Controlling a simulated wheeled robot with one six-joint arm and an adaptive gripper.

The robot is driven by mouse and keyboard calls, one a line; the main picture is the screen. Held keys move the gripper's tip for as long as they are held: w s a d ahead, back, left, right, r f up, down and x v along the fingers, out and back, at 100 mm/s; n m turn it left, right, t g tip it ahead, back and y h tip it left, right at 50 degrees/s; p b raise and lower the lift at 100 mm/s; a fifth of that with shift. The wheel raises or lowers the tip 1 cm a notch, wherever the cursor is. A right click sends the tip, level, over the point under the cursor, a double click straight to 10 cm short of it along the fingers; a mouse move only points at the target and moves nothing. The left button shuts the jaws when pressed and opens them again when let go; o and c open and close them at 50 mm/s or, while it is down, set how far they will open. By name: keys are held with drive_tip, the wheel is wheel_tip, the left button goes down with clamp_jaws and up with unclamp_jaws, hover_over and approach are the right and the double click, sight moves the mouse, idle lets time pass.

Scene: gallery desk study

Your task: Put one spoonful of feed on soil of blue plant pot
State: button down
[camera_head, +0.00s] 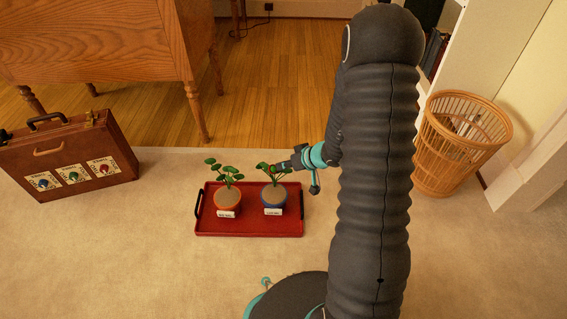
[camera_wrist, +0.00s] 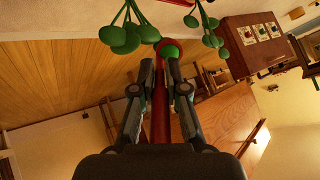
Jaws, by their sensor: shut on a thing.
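The blue plant pot (camera_head: 274,208) stands on the right of a red tray (camera_head: 250,229), with pale tan soil (camera_head: 274,194) and a leafy green plant. My gripper (camera_head: 286,164) is behind and above this pot, close to its leaves, partly hidden by them. In the wrist view, my gripper (camera_wrist: 160,75) is shut on a red handle (camera_wrist: 160,118), apparently a spoon's. Its round red end (camera_wrist: 168,43) points towards the plants and shows green; I cannot tell if that is feed or a leaf. The spoon cannot be made out in the head view.
An orange pot (camera_head: 227,211) with a similar plant stands left on the tray. Both pots have white labels. A brown case (camera_head: 70,155) stands left, a wooden desk (camera_head: 90,40) behind, a wicker basket (camera_head: 460,145) right. Carpet around the tray is clear.

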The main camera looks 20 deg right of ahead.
idle(0.3)
drive_tip(key=shift+s+d+f+t+y, duration=0.15)
drive_tip(key=shift+f+t+y, duration=0.15)
drive_tip(key=shift+t+y, duration=0.25)
drive_tip(key=shift+s+d+f+t+y, duration=0.15)
drive_tip(key=shift+f+t+y, duration=0.1)
drive_tip(key=shift+t+y, duration=0.3)
drive_tip(key=shift+f+t, duration=0.1)
drive_tip(key=shift+t, duration=0.2)
